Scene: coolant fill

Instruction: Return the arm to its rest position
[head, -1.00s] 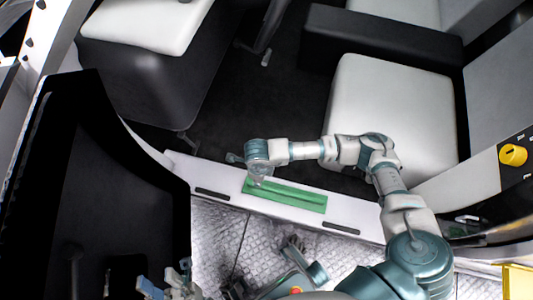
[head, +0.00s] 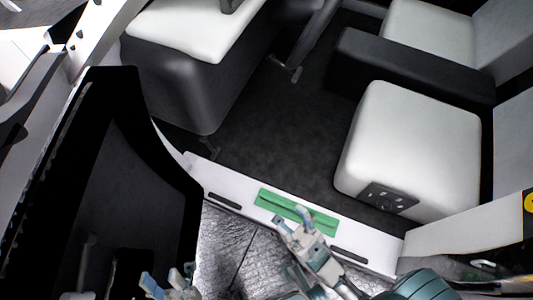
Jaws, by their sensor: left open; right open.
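My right arm comes in from the lower right in the head view. Its gripper (head: 293,221) is open and empty, in front of part of the green strip on the door sill. My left gripper (head: 168,282) is at the bottom edge, left of centre, beside the dark door panel. It is open, and nothing shows between its fingers. Most of the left arm is out of view below.
The white door sill (head: 225,194) carries a green strip (head: 270,203) and dark slots. Behind it are a dark cabin floor (head: 285,140) and white seats (head: 410,140). A black door panel (head: 130,190) stands at left. Grey textured ground (head: 228,245) lies in front.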

